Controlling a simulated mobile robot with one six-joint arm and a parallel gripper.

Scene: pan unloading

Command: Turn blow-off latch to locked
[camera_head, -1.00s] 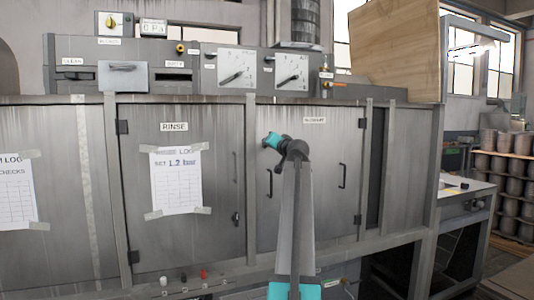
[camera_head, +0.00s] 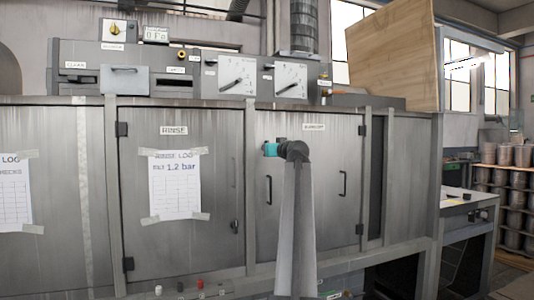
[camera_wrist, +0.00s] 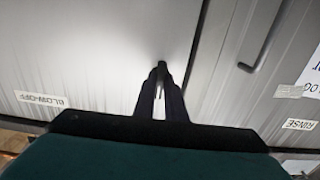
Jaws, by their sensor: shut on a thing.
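The blow-off door (camera_head: 328,215) is a grey metal panel right of the rinse door, and it looks shut. Its label (camera_head: 314,127) also shows in the wrist view (camera_wrist: 41,101). In the wrist view my gripper (camera_wrist: 160,82) is shut on the small dark blow-off latch (camera_wrist: 162,64) near the door's edge. Little of the latch shows past the fingertips, so I cannot tell how it is turned. In the head view the teal part of my wrist is in front of the door's upper left, and the latch is hidden behind my arm.
Dark upright handles stand left (camera_head: 269,190) and right (camera_head: 343,185) of my arm. The rinse door (camera_head: 222,250) on the left carries a taped paper (camera_head: 175,200) and a lower latch (camera_head: 235,226). Two dials (camera_head: 237,77) sit above.

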